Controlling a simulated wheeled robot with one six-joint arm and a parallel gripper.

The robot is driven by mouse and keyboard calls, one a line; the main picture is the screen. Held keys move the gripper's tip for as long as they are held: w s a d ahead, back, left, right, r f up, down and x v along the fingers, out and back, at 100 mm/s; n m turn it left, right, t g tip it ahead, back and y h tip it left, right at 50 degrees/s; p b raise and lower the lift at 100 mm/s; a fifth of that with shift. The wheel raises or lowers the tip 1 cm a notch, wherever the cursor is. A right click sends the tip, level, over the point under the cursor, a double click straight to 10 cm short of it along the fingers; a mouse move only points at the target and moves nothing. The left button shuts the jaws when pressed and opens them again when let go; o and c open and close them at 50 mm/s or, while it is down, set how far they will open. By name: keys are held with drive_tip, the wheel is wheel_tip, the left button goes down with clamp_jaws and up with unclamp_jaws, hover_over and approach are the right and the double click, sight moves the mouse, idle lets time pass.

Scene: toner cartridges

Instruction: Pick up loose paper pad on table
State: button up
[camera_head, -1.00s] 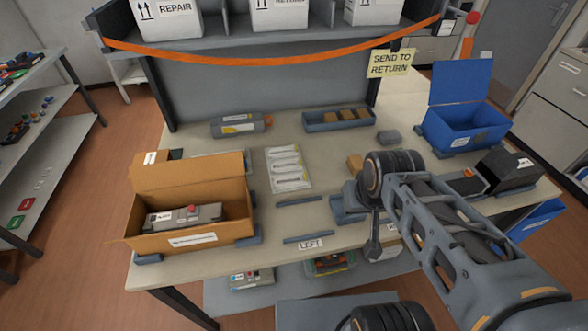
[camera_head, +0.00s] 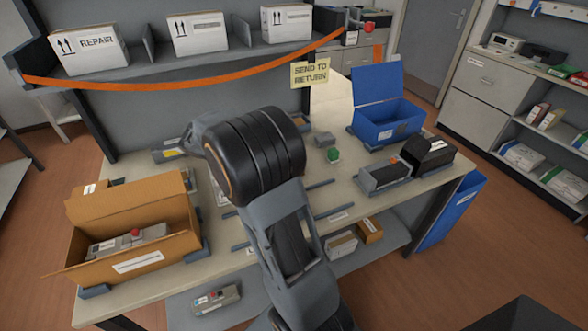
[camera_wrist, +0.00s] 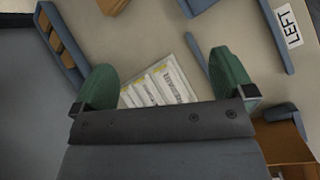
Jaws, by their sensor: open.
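A loose tan-brown block, likely the paper pad (camera_wrist: 113,5), shows only partly at the top edge of the wrist view, on the table outside my fingers. In the head view my arm hides its place. My gripper (camera_wrist: 165,82) has green fingertips spread wide apart, with nothing held. Between and beyond them lie labelled white packets (camera_wrist: 162,86) on the table. My gripper's fingers cannot be made out in the head view, behind the arm's dark joint.
A grey-blue tray (camera_wrist: 46,24) with brown pads lies beside the loose block. An open cardboard box (camera_head: 155,265) stands at the table's left, a blue bin (camera_head: 384,124) at the back right. A black device (camera_head: 429,158) and a green object (camera_head: 333,155) are also on the table (camera_head: 350,190).

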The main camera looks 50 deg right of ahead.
drive_tip(key=w+d+f+n+g+h, duration=0.1)
drive_tip(key=w+d+f+n, duration=0.1)
drive_tip(key=d+f, duration=0.1)
drive_tip(key=w+d+f+n+g+h, duration=0.1)
drive_tip(key=w+d+f+h, duration=0.1)
drive_tip(key=d, duration=0.3)
drive_tip(key=w+d+f+n+g+h, duration=0.1)
drive_tip(key=w+d+f+n+h, duration=0.1)
drive_tip(key=d+f, duration=0.2)
drive_tip(key=shift+w+f+n, duration=0.2)
drive_tip(key=shift+w+n, duration=0.05)
drive_tip(key=shift+n, duration=0.05)
drive_tip(key=x, duration=0.4)
drive_tip(key=p+x, duration=0.1)
drive_tip(key=x, duration=0.3)
drive_tip(key=shift+w, duration=0.25)
drive_tip(key=shift+p+x, duration=1.15)
drive_tip(key=shift+x, duration=2.25)
drive_tip(key=shift+r, duration=0.1)
drive_tip(key=c, duration=0.9)
drive_tip(key=shift+o, duration=0.2)
